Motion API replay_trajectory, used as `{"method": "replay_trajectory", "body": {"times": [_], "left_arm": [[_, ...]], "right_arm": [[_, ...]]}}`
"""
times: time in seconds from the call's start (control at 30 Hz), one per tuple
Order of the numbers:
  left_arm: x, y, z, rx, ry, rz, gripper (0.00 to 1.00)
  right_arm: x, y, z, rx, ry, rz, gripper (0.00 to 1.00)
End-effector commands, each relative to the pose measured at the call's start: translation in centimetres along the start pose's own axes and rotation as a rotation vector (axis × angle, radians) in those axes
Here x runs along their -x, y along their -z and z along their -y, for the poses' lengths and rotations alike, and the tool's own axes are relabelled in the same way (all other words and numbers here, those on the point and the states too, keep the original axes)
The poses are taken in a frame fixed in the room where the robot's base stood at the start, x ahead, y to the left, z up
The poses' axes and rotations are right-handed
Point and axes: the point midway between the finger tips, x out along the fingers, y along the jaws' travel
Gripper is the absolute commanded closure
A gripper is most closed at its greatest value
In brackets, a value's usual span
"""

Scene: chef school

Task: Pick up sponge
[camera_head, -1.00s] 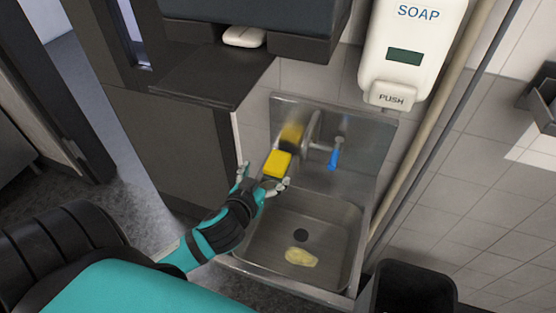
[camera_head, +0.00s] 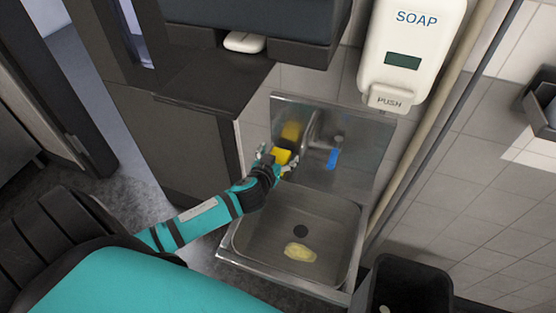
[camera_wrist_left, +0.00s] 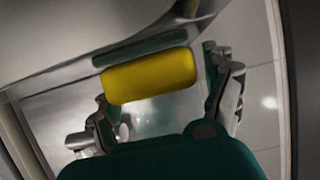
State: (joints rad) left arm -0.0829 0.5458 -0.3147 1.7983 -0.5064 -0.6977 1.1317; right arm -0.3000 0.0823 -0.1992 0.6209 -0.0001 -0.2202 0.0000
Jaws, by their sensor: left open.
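A yellow sponge (camera_head: 281,156) sits at the back left rim of the metal sink, by the faucet. In the left wrist view the sponge (camera_wrist_left: 150,76) lies ahead, between the fingers. My left gripper (camera_head: 277,160) is open around the near end of the sponge in the head view, hiding part of it. In the left wrist view the gripper's fingers (camera_wrist_left: 165,100) stand apart on both sides, with a gap visible on the right. I cannot tell whether either finger touches the sponge. My right gripper is not in view.
The sink basin (camera_head: 338,222) holds a pale yellow item (camera_head: 299,252) near the drain. A dark counter (camera_head: 205,80) is at left, a soap dispenser (camera_head: 408,55) above right, and a black bin (camera_head: 405,285) below right.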

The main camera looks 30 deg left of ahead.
Motion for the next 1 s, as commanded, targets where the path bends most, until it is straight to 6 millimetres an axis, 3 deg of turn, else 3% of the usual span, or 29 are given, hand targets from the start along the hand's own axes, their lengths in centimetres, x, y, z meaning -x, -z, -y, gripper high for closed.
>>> {"method": "replay_trajectory", "body": {"times": [0.17,0.57,1.0], "left_arm": [[0.02,-0.05,-0.02,0.000,-0.001,0.000,0.17],[0.05,-0.05,-0.03,0.000,-0.001,0.000,0.69],[0.30,0.62,-0.07,0.002,-0.002,-0.002,0.71]], "right_arm": [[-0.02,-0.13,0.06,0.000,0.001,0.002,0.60],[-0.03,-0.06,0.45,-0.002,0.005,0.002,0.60],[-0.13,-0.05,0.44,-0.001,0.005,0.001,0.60]]}}
